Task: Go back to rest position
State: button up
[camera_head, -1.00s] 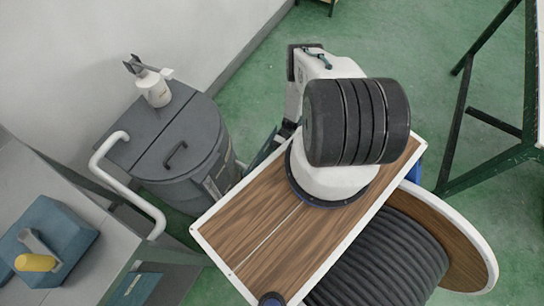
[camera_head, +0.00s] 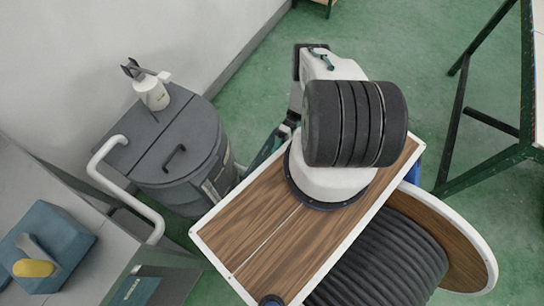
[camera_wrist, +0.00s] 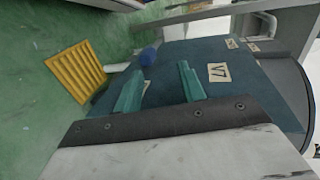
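My gripper (camera_wrist: 160,88) shows in the wrist view as two teal fingers standing apart, with nothing seen between them. Beyond the fingers is a dark teal surface with pale labels, one reading V7 (camera_wrist: 219,72). In the head view, my white and black arm is folded above the wood-topped base. The fingers cannot be made out clearly there. A blue block (camera_head: 62,228) lies on the grey table at lower left. A yellow-ended tool (camera_head: 34,268) rests on it.
A dark grey bin (camera_head: 190,150) stands left of my base, with a white bottle-like item (camera_head: 152,94) on its lid. A white curved rail (camera_head: 150,207) runs beside it. A green metal frame (camera_head: 490,165) stands at right. A yellow slatted piece (camera_wrist: 75,72) shows in the wrist view.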

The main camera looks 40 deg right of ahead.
jog(key=shift+v, duration=0.8)
